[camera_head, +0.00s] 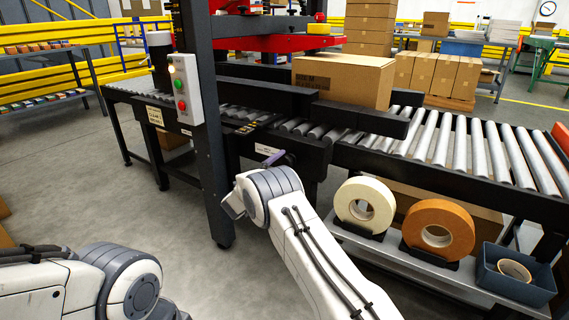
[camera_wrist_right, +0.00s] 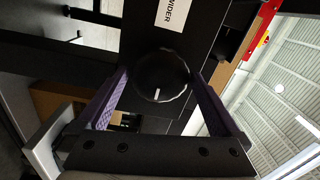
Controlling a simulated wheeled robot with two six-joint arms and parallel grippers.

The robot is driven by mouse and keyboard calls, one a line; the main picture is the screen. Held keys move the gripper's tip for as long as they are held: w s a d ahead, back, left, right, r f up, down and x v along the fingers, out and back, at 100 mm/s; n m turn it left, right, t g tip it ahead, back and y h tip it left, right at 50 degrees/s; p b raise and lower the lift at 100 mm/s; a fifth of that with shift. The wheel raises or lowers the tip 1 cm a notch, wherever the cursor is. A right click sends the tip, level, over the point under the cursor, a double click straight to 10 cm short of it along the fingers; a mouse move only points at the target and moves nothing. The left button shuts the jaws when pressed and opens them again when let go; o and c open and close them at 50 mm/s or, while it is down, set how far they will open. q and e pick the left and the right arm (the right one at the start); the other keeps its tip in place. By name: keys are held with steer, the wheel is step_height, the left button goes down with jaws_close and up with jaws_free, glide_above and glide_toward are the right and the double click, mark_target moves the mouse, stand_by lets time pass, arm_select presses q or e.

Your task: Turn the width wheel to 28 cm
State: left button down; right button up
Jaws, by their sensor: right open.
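The width wheel (camera_wrist_right: 162,77) is a round black knob with a short white mark near its lower edge in the right wrist view. In the head view a purple finger of my right gripper (camera_head: 277,158) shows at the machine's front, and my arm hides the wheel there. No width reading is legible. My left arm shows at lower left, its gripper out of view.
A roller conveyor (camera_head: 440,150) carries a cardboard box (camera_head: 343,79). A dark upright post (camera_head: 203,150) stands left of my right arm. A control box (camera_head: 186,88) with buttons is on it. Tape rolls (camera_head: 364,205) sit on a low shelf at right.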

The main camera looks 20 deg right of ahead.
steer(key=p+v, duration=0.2)
steer(key=v, duration=0.6)
steer(key=shift+a+p, duration=0.2)
steer(key=shift+p, duration=0.1)
steer(key=shift+r, duration=0.1)
